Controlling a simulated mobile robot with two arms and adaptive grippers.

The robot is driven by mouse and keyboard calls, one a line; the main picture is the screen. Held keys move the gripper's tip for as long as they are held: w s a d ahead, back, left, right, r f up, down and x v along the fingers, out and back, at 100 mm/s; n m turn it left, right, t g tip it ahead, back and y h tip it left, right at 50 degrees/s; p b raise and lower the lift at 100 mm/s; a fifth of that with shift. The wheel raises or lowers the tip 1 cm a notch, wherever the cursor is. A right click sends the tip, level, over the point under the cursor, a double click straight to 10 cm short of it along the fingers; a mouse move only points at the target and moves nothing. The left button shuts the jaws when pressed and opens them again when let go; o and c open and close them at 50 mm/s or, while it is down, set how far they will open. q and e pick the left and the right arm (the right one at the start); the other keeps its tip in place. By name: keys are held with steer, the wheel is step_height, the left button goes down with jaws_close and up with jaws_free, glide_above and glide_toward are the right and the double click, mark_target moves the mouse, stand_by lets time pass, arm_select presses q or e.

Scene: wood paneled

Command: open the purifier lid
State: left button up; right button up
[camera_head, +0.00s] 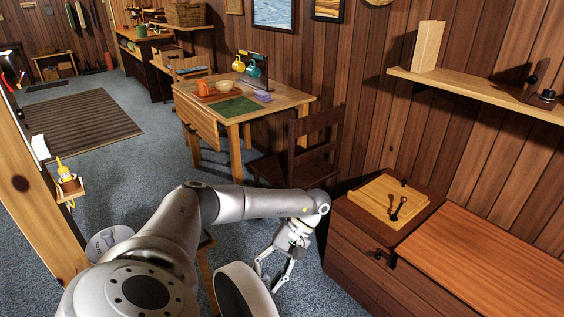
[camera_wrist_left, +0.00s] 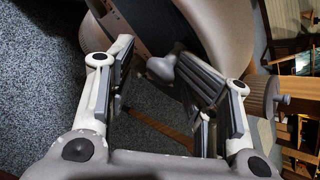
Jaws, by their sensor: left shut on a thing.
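My left gripper (camera_head: 270,277) hangs low in the head view, left of the brown chest and beside a round, pale-rimmed body with a dark face (camera_head: 243,291). In the left wrist view the gripper (camera_wrist_left: 154,60) has its two dark finger pads apart, with a small grey rounded knob (camera_wrist_left: 164,68) between them; it is shut on this knob. A large beige rounded surface (camera_wrist_left: 225,25) is just behind the knob. I cannot tell for certain which of these parts is the purifier or its lid. My right gripper is not in view.
A brown chest (camera_head: 345,247) with a wooden board and black spoon-like tool stands right, under a wall shelf (camera_head: 480,94). A dark chair (camera_head: 309,143) and a wooden table (camera_head: 292,98) are behind. A striped rug (camera_head: 80,128) lies at left, on open carpet.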

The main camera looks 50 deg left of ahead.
arm_select(q)
steer(key=v, duration=1.1)
steer(key=shift+r, duration=0.15)
steer(key=shift+s, duration=0.1)
stand_by(0.4)
